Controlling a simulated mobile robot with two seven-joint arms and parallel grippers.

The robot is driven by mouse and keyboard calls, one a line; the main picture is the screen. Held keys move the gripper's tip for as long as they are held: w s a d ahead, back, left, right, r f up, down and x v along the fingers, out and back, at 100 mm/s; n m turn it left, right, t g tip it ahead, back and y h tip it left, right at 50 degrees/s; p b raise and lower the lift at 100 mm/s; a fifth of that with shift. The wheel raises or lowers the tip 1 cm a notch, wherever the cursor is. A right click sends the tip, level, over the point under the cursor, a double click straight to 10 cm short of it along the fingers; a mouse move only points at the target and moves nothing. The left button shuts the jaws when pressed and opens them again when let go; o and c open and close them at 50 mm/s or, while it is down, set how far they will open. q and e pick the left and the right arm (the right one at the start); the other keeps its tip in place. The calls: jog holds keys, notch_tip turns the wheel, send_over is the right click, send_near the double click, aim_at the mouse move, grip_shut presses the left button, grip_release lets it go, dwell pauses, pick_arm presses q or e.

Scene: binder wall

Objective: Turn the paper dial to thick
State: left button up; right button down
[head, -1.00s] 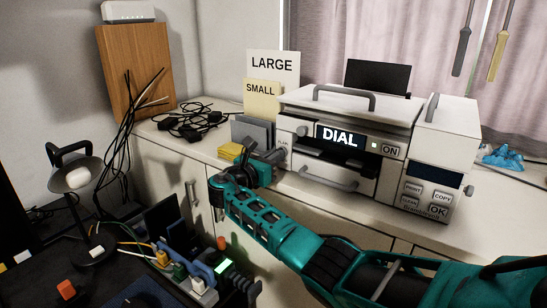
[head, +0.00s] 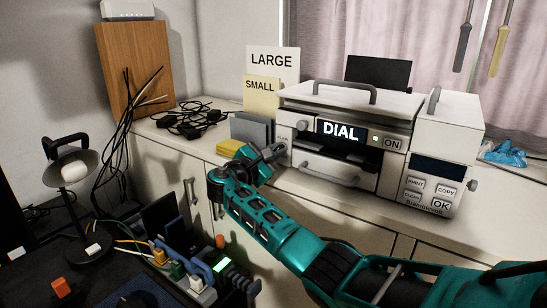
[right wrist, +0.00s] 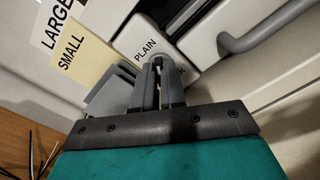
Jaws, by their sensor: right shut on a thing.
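The white printer (head: 390,186) stands on the counter, and its lit display (head: 341,131) reads "DIAL". My right gripper (head: 273,153) is at the left end of the printer's front, at the paper dial. In the right wrist view, its two grey fingers (right wrist: 162,72) are shut on the dial, which they mostly hide. A pale label (right wrist: 146,50) reading "PLAIN" shows just beyond the fingertips. I cannot read the dial's pointer or see a "thick" mark. My left gripper is not in view.
A grey handle (head: 334,171) sits on the printer's front, right of my gripper. Signs "LARGE" (head: 271,60) and "SMALL" (head: 259,86) stand behind left. Cables (head: 192,119) lie on the counter. A lamp (head: 75,172) stands at lower left.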

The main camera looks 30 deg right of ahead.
jog(key=shift+f+m+b, duration=0.2)
jog(key=shift+m+b, duration=0.35)
jog(key=shift+m, duration=0.45)
jog(key=shift+m+b, duration=0.65)
jog(key=shift+m, duration=0.25)
jog(key=m+b, duration=0.2)
jog(key=m, duration=0.1)
jog(key=shift+f+b, duration=0.1)
jog(key=shift+b, duration=0.25)
jog(key=m+b, duration=0.1)
jog(key=m, duration=0.1)
jog(key=shift+m+b, duration=0.3)
jog(key=shift+b, duration=0.05)
jog(key=shift+m+b, duration=0.5)
jog(key=shift+m, duration=0.1)
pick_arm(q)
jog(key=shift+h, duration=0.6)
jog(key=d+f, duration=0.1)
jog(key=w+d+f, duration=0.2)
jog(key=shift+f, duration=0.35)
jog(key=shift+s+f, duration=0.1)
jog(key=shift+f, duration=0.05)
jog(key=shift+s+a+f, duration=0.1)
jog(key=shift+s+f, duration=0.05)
pick_arm(e)
jog(key=shift+m, duration=0.3)
jog(key=c, duration=1.2)
grip_release()
jog(key=shift+r, duration=0.2)
